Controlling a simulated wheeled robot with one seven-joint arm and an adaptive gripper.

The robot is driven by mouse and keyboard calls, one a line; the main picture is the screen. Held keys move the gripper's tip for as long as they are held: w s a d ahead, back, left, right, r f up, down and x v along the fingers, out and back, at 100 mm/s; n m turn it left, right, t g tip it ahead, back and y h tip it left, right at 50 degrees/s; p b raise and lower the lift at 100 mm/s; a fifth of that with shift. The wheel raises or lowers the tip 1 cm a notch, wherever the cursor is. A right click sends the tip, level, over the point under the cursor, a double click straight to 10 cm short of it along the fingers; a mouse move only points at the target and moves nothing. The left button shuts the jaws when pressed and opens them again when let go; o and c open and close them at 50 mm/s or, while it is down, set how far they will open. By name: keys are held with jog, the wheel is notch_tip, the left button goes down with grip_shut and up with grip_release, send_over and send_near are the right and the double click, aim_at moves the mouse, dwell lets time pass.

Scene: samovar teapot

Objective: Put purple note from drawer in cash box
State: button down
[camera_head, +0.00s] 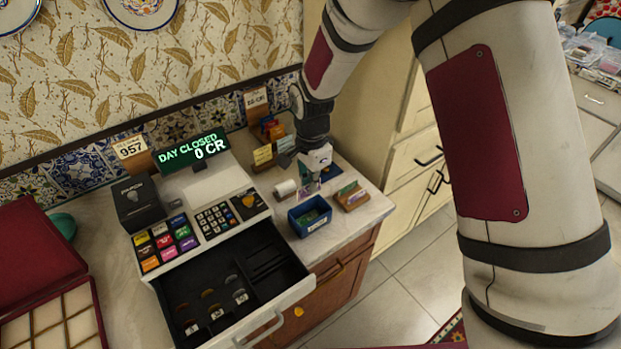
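My gripper (309,183) points down over the counter, just behind a small open blue box (298,228) with a white label. A small purple and pale piece, seemingly the purple note (304,190), shows at the fingertips; the fingers appear closed on it, though the view is small. The blue box has something greenish inside; it may be the cash box, but its label is too small to read. The cash register drawer (283,302) is open. Coins lie in its front compartments, and I see no purple note in its visible part.
The register's display (192,150) reads "DAY CLOSED 0 CR". A paper roll (286,188) and a wooden card holder (350,196) flank my gripper. An open red compartment box (40,262) stands at the left. My arm hides part of the right side.

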jog(key=shift+a+f+b, duration=0.1)
jog(key=shift+f+b, duration=0.7)
jog(key=shift+f, duration=3.05)
jog(key=c, duration=2.3)
grip_release()
jog(key=o, duration=1)
jog(key=shift+c, duration=0.2)
jog(key=shift+r+p, duration=1.15)
jog(key=shift+r, duration=2.4)
jog(key=shift+r, duration=0.1)
